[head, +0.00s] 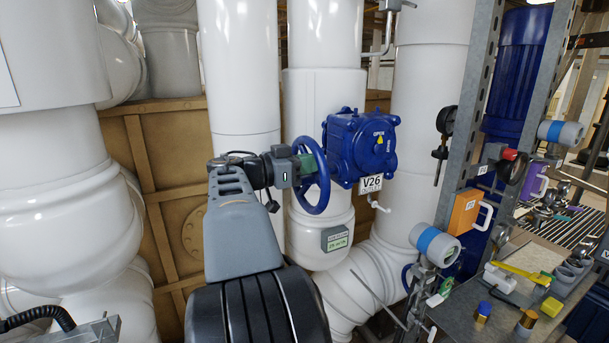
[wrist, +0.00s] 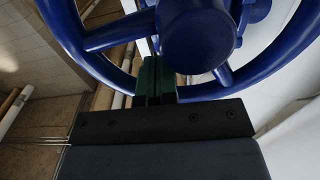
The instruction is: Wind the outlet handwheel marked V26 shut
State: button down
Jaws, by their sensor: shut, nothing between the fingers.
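The blue handwheel (head: 312,176) is mounted on the left side of a blue gearbox (head: 361,146) on a white pipe. A white tag (head: 371,184) reading V26 hangs below the gearbox, which has an OPEN marking on its face. My gripper (head: 303,167) is at the wheel's near side, its green fingers shut with nothing between them. In the wrist view the green fingers (wrist: 155,80) reach into the gap between the spokes of the wheel (wrist: 107,36), below its hub (wrist: 198,36). I cannot tell whether they touch a spoke or the rim.
Large white pipes (head: 240,80) stand close behind and to the left. A grey metal post (head: 467,120) with gauges stands at right, beside a workbench (head: 520,265) holding tools and small items.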

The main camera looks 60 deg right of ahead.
aim_at(313, 177)
jog(key=shift+s+a+f+b, duration=0.35)
jog(key=shift+s+f+b, duration=0.15)
jog(key=shift+b, duration=0.45)
jog(key=b, duration=0.1)
jog(key=f+b, duration=0.1)
jog(key=b, duration=0.1)
jog(key=shift+s+a+f, duration=0.25)
jog(key=shift+s+f, duration=0.05)
jog(key=shift+f, duration=0.1)
jog(key=shift+r, duration=0.15)
jog(key=shift+s+a+f+b, duration=0.1)
jog(key=shift+s+f+b, duration=0.05)
jog(key=shift+f+b, duration=1)
jog(key=shift+r, duration=0.25)
